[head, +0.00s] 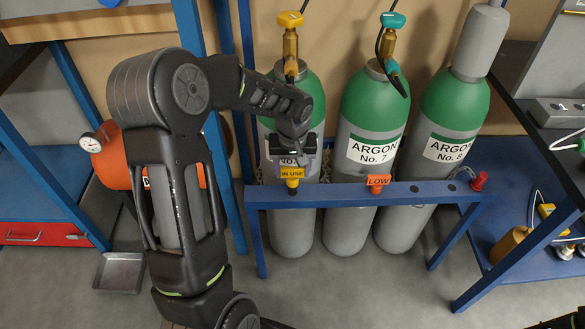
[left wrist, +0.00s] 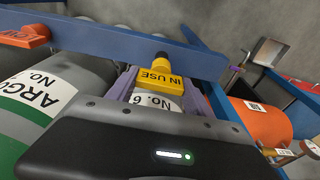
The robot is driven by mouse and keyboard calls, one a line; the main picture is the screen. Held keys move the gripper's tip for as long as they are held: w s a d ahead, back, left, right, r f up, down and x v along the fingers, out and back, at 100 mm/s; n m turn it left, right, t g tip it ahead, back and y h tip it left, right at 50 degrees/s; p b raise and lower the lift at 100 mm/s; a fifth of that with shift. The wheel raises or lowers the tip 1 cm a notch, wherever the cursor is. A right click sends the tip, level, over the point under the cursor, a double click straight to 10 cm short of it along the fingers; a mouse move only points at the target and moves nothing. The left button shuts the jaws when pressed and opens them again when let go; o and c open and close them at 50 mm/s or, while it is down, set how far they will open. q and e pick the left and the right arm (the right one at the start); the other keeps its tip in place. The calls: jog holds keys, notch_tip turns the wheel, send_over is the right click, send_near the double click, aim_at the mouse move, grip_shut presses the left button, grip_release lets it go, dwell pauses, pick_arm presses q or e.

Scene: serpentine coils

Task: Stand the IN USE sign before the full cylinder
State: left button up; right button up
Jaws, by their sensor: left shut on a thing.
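The yellow IN USE sign (head: 292,173) is upright at the blue rail (head: 340,193), in front of the left green-and-grey cylinder (head: 291,230). The wrist view shows the sign (left wrist: 161,79) between my finger ends and the label No. 6 behind it. My left gripper (head: 292,160) reaches down and is shut on the sign. An orange LOW sign (head: 378,181) stands before cylinder No. 7 (head: 372,120). Cylinder No. 8 (head: 452,115) has a grey cap.
Yellow (head: 290,20) and teal (head: 392,20) valve tops rise above the left and middle cylinders. Open holes and a red knob (head: 479,181) are at the rail's right. An orange tank (head: 110,160) stands left; a blue-framed bench (head: 520,215) stands right.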

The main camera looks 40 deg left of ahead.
aim_at(292, 177)
pick_arm(q)
jog(key=shift+f+b, duration=0.95)
jog(key=shift+f, duration=0.3)
jog(key=shift+f, duration=0.1)
jog(key=shift+f+b, duration=0.7)
jog(key=shift+b, duration=0.05)
jog(key=shift+s, duration=0.1)
jog(key=o, duration=1.6)
jog(key=shift+o, duration=0.2)
jog(key=shift+r, duration=0.1)
jog(key=r, duration=0.5)
jog(key=r+p, duration=0.1)
jog(key=r, duration=0.1)
jog(key=shift+s+d+r, duration=0.2)
jog(key=shift+s+d, duration=0.15)
jog(key=shift+s, duration=0.05)
